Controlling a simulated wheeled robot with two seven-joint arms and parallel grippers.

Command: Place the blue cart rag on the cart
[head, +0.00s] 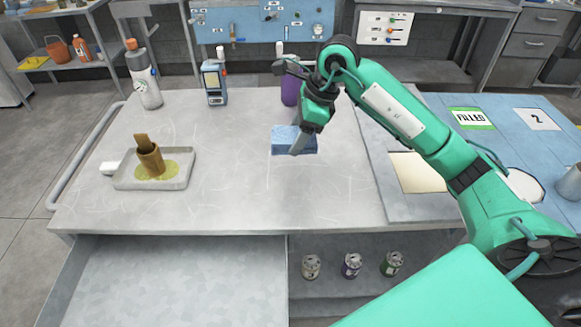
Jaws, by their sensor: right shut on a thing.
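The blue rag (284,141) is a folded block at the middle of the grey cart top (240,190), toward the back. My right gripper (298,146) reaches down from the right and is shut on the rag, hiding part of it. I cannot tell whether the rag rests on the cart top or hangs just above it. The cart has a push handle (85,155) on its left side. My left gripper is not in view.
A white bottle (145,82), a blue device (214,82) and a purple cylinder (290,91) line the back. Several cans (351,265) stand below. The front middle is clear.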

